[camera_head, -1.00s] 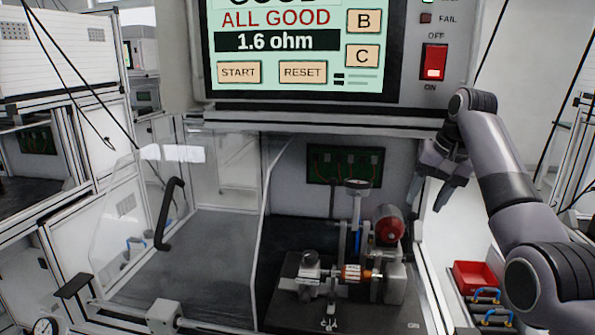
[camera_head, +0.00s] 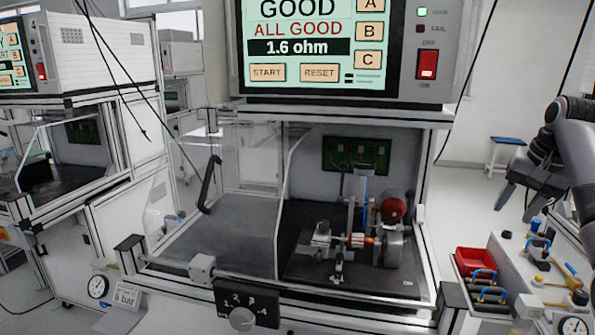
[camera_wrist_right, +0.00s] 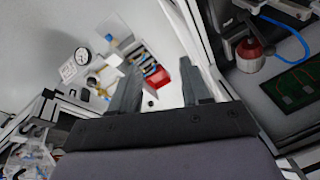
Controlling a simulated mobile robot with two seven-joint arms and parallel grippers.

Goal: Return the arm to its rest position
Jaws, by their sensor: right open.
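My right gripper (camera_head: 513,199) is at the right side of the head view, with its fingers apart and pointing down. It is empty and stands clear of the test machine. In the right wrist view its two fingers (camera_wrist_right: 161,95) show apart with nothing between them. The right arm comes in from the right edge, and part of it is cut off. My left gripper is not in view. The test machine's screen (camera_head: 313,45) reads GOOD, ALL GOOD and 1.6 ohm. A stator with copper windings (camera_head: 358,240) sits in the fixture inside the machine.
A red bin (camera_head: 474,261) and several blue-handled tools stand on the bench at the right, below the gripper. The clear door with its black handle (camera_head: 209,185) is on the machine's left. A dial knob (camera_head: 242,319) is at the front. A blue-topped stool (camera_head: 508,140) stands behind.

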